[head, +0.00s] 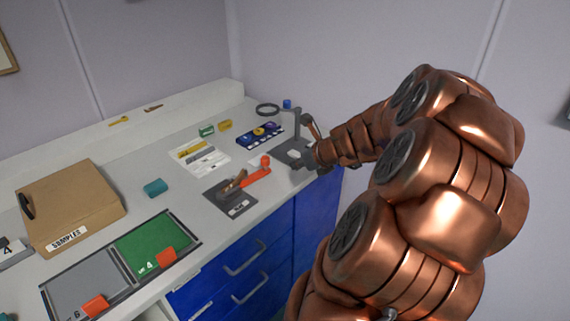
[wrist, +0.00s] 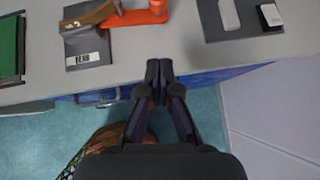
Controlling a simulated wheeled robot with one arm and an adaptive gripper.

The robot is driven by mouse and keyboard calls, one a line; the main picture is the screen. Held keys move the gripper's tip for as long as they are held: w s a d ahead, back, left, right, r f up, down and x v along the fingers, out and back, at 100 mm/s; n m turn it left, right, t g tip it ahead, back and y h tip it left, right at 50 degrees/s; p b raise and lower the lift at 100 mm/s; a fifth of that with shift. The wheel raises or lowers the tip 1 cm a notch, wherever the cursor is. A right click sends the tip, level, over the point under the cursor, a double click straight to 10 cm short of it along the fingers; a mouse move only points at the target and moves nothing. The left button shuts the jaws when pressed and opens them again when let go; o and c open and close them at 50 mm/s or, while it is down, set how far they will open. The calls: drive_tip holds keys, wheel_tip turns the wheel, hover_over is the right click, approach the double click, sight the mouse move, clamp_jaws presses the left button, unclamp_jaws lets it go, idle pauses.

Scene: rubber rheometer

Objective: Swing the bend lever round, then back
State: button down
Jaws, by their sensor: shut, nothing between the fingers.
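The bend lever (head: 257,174) is an orange arm on a dark base plate (head: 219,199) with a white label, near the bench's front edge. A brown curved piece (head: 234,184) sits at its left end. The orange lever also shows at the top of the wrist view (wrist: 130,18), with an orange knob at its right end. My gripper (wrist: 153,66) is shut and empty, just off the bench's front edge, below and to the right of the lever in the wrist view. It is apart from the lever. In the head view my gripper (head: 308,160) is small and partly blends with the dark plate behind.
A dark plate with a white block (wrist: 268,16) lies right of the lever. A blue tray (head: 260,135), a printed sheet (head: 204,164), a teal cylinder (head: 156,188) and a cardboard box (head: 68,203) stand on the bench. Blue drawers with handles (head: 245,260) are below.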

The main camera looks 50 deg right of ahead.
sight(268, 164)
drive_tip(key=p+x, duration=0.1)
drive_tip(key=x, duration=0.8)
drive_tip(key=shift+w+f, duration=0.2)
drive_tip(key=shift+w+d+r, duration=0.1)
drive_tip(key=shift+w+r, duration=0.05)
drive_tip(key=shift+w, duration=0.8)
drive_tip(key=shift+w+d+p, duration=0.15)
drive_tip(key=shift+w+p, duration=0.2)
drive_tip(key=shift+w, duration=0.5)
drive_tip(key=shift+w, duration=0.1)
